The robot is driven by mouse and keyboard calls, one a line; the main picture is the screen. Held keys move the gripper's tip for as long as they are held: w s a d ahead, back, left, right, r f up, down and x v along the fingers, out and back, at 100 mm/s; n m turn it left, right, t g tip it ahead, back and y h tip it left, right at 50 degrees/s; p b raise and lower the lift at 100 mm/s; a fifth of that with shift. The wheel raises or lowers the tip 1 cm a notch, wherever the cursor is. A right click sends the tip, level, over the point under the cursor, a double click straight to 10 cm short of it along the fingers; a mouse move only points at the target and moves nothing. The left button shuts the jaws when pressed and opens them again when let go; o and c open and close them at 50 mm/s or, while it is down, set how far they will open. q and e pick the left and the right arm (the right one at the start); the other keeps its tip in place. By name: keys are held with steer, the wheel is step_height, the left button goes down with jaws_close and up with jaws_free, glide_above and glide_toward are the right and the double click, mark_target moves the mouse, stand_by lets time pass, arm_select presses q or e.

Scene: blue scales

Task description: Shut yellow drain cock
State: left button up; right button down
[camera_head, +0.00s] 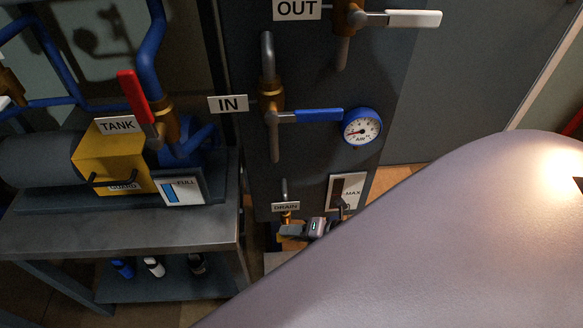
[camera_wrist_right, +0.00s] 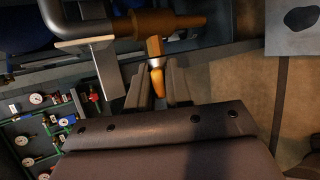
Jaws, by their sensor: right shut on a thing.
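The drain cock (camera_head: 287,217) is a small brass valve under the DRAIN label (camera_head: 286,207), low on the dark panel. In the right wrist view its brass body (camera_wrist_right: 165,22) lies across the top, with a yellow-orange lever (camera_wrist_right: 157,82) pointing down from it. My right gripper (camera_head: 290,231) is at the cock in the head view, partly hidden behind my own arm. In the right wrist view its dark fingers (camera_wrist_right: 160,88) stand on both sides of the lever and are shut on it. My left gripper is not in view.
Above are the IN valve with a blue lever (camera_head: 318,116), a blue gauge (camera_head: 362,127) and the OUT valve with a white lever (camera_head: 412,18). A red TANK lever (camera_head: 134,97) is at the left, above a grey bench (camera_head: 120,228). A MAX level plate (camera_head: 347,190) is close to the right gripper.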

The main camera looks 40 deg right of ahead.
steer(key=f+t+y+b, duration=0.1)
steer(key=b, duration=0.1)
steer(key=shift+s+d+f+m+b, duration=0.1)
steer(key=shift+f+m+b, duration=0.1)
steer(key=shift+m+b, duration=0.1)
steer(key=m+t+y+b, duration=0.1)
steer(key=t+y+b, duration=0.1)
steer(key=b, duration=0.3)
steer(key=shift+t+y+b, duration=0.3)
steer(key=shift+t+b, duration=0.05)
steer(key=shift+t, duration=0.05)
steer(key=shift+r, duration=0.1)
steer(key=shift+r+m+t+b, duration=0.15)
steer(key=shift+m+t+b, duration=0.15)
steer(key=shift+t+b, duration=0.15)
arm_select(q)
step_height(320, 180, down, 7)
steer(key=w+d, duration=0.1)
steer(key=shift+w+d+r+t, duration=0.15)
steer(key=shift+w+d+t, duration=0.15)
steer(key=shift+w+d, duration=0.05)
arm_select(e)
steer(key=c, duration=1.2)
jaws_free()
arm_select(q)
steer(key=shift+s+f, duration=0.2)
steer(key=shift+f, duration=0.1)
